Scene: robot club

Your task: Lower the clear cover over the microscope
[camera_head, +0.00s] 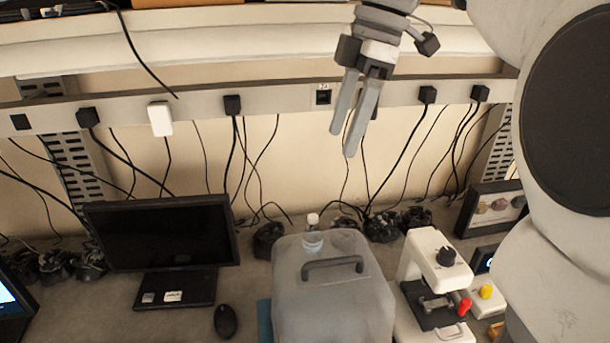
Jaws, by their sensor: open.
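The clear cover (335,295) stands on the bench at the bottom middle. It is a translucent box with a dark handle (332,265) on its upper part. The white microscope (429,252) stands just to the right of the cover and is uncovered. It has a dark stage with a red knob. My gripper (347,143) is high above the bench, in front of the wall rail, with its fingers pointing down. It is open and empty, apart from the cover and the microscope.
A monitor (160,237) and a mouse (226,321) are to the left of the cover. A small bottle (312,235) shows at the cover's back edge. A framed display (491,206) stands at the right. Cables hang from the wall rail (275,98), with dark bundles along the bench's back.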

